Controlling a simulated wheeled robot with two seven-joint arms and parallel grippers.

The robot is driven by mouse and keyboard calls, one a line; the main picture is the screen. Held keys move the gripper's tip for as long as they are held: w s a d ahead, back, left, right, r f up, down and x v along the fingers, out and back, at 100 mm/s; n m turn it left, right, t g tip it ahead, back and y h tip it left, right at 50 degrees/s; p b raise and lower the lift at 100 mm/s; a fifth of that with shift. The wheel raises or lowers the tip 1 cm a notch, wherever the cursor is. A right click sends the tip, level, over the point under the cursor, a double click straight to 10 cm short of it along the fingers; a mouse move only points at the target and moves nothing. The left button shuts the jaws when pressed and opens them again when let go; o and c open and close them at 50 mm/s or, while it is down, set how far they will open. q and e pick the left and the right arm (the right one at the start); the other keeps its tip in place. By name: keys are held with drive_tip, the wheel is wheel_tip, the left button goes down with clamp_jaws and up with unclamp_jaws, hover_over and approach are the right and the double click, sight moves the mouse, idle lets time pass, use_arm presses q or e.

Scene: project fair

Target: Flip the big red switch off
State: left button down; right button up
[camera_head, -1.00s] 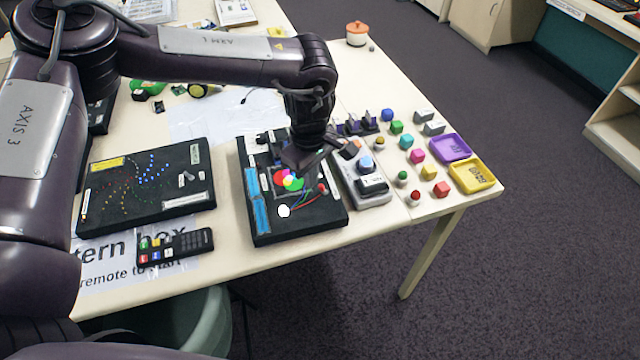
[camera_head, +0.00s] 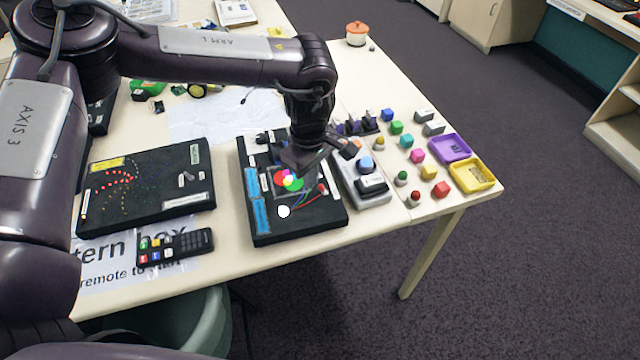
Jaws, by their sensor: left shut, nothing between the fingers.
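My left gripper (camera_head: 303,166) reaches down over the black board (camera_head: 262,225) with the coloured disc. It is shut and empty, with its fingertips just above or behind the disc. The disc (camera_head: 288,181) shows red, green, pink and yellow patches. A small red part (camera_head: 322,188) with wires sits on the board to the right of the disc, just below the gripper in the picture. I cannot tell whether this is the big red switch; the gripper hides part of the board. My right gripper is not in view.
A grey box (camera_head: 373,199) with a blue button stands right of the board. Coloured blocks and purple (camera_head: 466,153) and yellow (camera_head: 487,187) trays lie further right. A second black board (camera_head: 95,222) with lights and a remote (camera_head: 176,250) lie left. White paper covers the table behind.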

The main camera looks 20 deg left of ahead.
sight(318, 194)
use_arm(q)
drive_tip(key=shift+f, duration=0.2)
idle(0.3)
drive_tip(key=shift+f+b, duration=1.15)
drive_tip(key=shift+f, duration=0.6)
drive_tip(key=shift+w+d, duration=0.25)
drive_tip(key=shift+d, duration=0.25)
drive_tip(key=shift+w+d, duration=0.15)
drive_tip(key=shift+d, duration=0.05)
drive_tip(key=shift+r, duration=0.1)
wheel_tip(318, 194, up, 7)
drive_tip(key=p, duration=0.5)
drive_tip(key=shift+s+a, duration=0.2)
drive_tip(key=shift+a, duration=0.1)
